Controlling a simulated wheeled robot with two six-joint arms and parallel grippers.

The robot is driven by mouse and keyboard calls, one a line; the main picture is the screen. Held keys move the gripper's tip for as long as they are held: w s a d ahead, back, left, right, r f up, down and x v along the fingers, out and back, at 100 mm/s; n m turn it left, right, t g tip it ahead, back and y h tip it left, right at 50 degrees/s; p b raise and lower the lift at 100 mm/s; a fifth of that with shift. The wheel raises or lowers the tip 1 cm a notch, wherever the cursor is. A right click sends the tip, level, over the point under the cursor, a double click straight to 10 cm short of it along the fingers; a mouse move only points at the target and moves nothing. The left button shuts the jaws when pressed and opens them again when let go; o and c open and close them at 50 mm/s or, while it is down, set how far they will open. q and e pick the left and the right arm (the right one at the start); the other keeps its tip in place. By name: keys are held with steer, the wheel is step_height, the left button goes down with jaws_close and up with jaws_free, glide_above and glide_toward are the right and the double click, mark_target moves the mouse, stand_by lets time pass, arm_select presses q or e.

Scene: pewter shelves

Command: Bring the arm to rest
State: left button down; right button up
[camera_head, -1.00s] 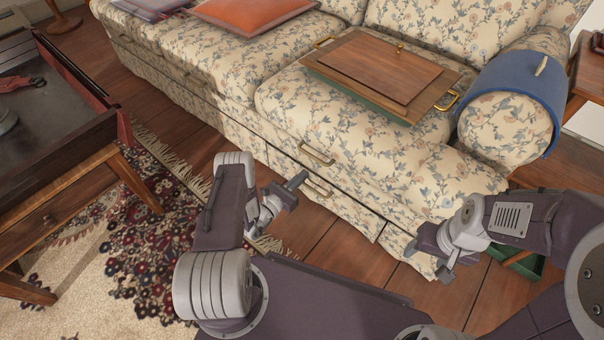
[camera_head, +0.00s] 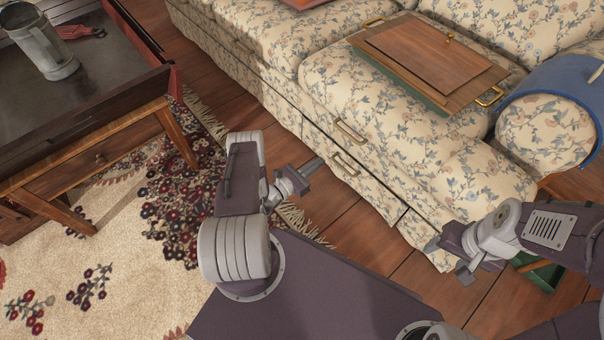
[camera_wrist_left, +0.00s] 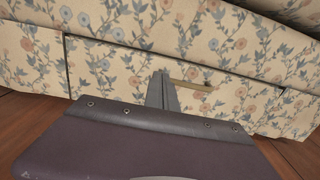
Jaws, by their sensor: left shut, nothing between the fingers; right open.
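My left gripper (camera_head: 312,167) is shut and empty, held over the wooden floor in front of the floral sofa (camera_head: 365,100). In the left wrist view its closed fingers (camera_wrist_left: 161,92) point at the sofa's front, just left of a brass drawer handle (camera_wrist_left: 191,85). I cannot tell how wide the gap to the sofa is. My right gripper (camera_head: 448,262) is at the lower right, near the sofa's front corner. Its jaws are open and nothing shows between them.
A wooden box with a tray-like lid (camera_head: 430,60) sits on the sofa seat. A blue cover (camera_head: 545,80) lies over the armrest. A wooden table (camera_head: 95,105) with a metal tankard (camera_head: 45,45) stands at left, on a patterned rug (camera_head: 110,270). A green bin (camera_head: 545,275) is at lower right.

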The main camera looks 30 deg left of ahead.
arm_select(q)
steer(key=p+v, duration=0.2)
steer(key=v, duration=0.4)
steer(key=shift+s, duration=0.35)
steer(key=shift+a, duration=0.15)
